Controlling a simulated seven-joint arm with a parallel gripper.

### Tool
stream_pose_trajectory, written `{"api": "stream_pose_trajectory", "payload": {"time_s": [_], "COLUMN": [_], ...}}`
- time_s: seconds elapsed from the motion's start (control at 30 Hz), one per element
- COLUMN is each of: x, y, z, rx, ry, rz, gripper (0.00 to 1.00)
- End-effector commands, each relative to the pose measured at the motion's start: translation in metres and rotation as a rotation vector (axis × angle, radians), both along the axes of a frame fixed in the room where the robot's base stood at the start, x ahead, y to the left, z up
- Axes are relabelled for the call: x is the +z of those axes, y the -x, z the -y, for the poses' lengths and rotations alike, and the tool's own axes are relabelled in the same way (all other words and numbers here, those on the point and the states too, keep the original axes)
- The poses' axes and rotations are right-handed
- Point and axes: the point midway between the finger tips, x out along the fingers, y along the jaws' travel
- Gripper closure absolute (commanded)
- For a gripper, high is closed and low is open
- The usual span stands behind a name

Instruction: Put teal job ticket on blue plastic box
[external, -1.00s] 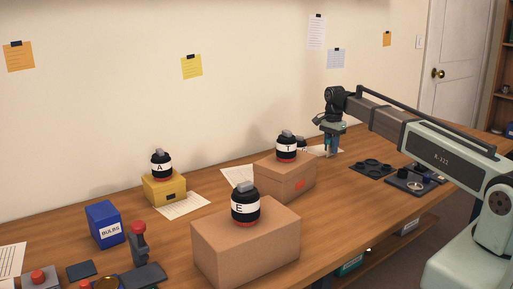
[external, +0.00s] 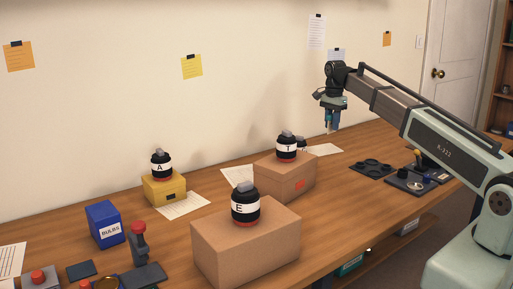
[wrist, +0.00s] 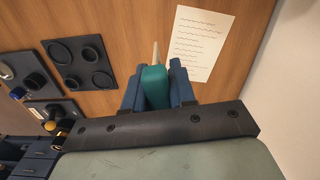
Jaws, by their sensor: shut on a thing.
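My gripper (external: 331,124) is raised above the far right part of the bench, well away from the box. In the wrist view its blue fingers (wrist: 159,92) are shut on a teal thing (wrist: 155,84) with a pale pointed tip; it looks more like a small nozzle bottle than a flat ticket. No flat teal ticket shows. The blue box (external: 104,225), labelled BULBS, stands upright on the bench at the left front of the external view. It is outside the wrist view.
Between gripper and box stand a brown carton (external: 285,178) with jar T, a larger carton (external: 245,240) with jar E, and a yellow box (external: 164,189) with jar A. Dark trays (external: 372,168) lie right. A written sheet (wrist: 199,43) lies below the gripper.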

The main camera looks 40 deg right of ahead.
Motion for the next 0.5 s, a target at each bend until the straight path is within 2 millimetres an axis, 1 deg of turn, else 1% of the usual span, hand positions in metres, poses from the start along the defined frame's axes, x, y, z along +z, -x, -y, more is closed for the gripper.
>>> {"api": "stream_pose_trajectory", "payload": {"time_s": [0.07, 0.17, 0.27, 0.3, 0.47, 0.5], "x": [0.0, 0.0, 0.0, 0.001, 0.002, 0.002], "y": [-0.002, -0.006, -0.009, -0.01, -0.013, -0.013], "z": [-0.012, -0.036, -0.068, -0.083, -0.138, -0.152], "rx": [0.017, 0.05, 0.093, 0.113, 0.188, 0.207], "ry": [0.0, 0.0, 0.0, 0.0, 0.001, 0.0], "rz": [0.0, 0.0, 0.001, 0.001, 0.003, 0.004], "gripper": [1.0, 1.0, 1.0, 1.0, 1.0, 1.0]}}
